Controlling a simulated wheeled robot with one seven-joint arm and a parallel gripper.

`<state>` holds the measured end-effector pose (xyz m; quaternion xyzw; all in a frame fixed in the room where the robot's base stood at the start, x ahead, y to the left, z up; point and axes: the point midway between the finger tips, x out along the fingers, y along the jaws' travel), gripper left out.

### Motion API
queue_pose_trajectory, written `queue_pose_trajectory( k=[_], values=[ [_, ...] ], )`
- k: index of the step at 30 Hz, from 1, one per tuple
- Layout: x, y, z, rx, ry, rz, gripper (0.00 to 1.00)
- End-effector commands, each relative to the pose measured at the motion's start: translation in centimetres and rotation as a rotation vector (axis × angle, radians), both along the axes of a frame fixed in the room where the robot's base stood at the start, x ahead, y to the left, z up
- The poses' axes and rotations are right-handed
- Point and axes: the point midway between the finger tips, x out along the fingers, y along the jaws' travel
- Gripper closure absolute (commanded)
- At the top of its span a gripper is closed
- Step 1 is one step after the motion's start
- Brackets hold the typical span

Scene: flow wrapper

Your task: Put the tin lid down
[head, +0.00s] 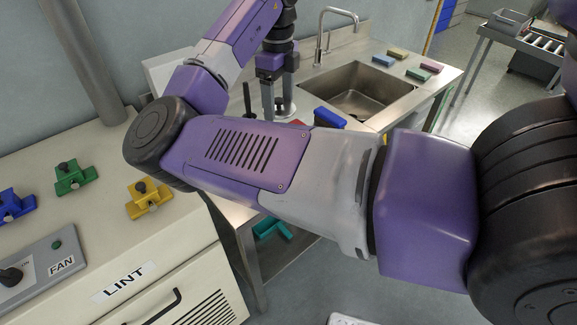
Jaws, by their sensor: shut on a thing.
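My gripper (279,102) points down over the steel counter to the left of the sink, beyond my arm. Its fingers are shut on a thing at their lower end. A pale grey round piece, which looks like the tin lid (287,110), shows at the fingertips. My arm hides its near side and what is under it. I cannot tell whether the lid touches the counter or is held above it.
A blue block (329,118) and a dark upright piece (247,99) stand close to the gripper. The sink (358,92) and tap (322,40) lie to the right. Several coloured sponges (397,53) lie beyond the sink. A cream cabinet (90,225) is at left.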

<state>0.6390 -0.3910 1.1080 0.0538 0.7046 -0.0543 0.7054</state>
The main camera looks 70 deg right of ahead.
Motion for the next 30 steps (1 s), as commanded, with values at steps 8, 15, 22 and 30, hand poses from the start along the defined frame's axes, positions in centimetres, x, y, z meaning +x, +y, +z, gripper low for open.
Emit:
queue_pose_trajectory(
  k=[8, 15, 22, 30],
  values=[
    [-0.2, 0.1, -6.5, 0.002, 0.008, 0.001, 0.64],
    [-0.2, 0.1, -11.9, 0.004, 0.004, 0.000, 0.64],
    [-0.1, 0.0, -14.9, 0.001, 0.002, -0.002, 0.64],
    [-0.2, 0.1, -17.2, 0.002, 0.003, -0.001, 0.64]
  ],
)
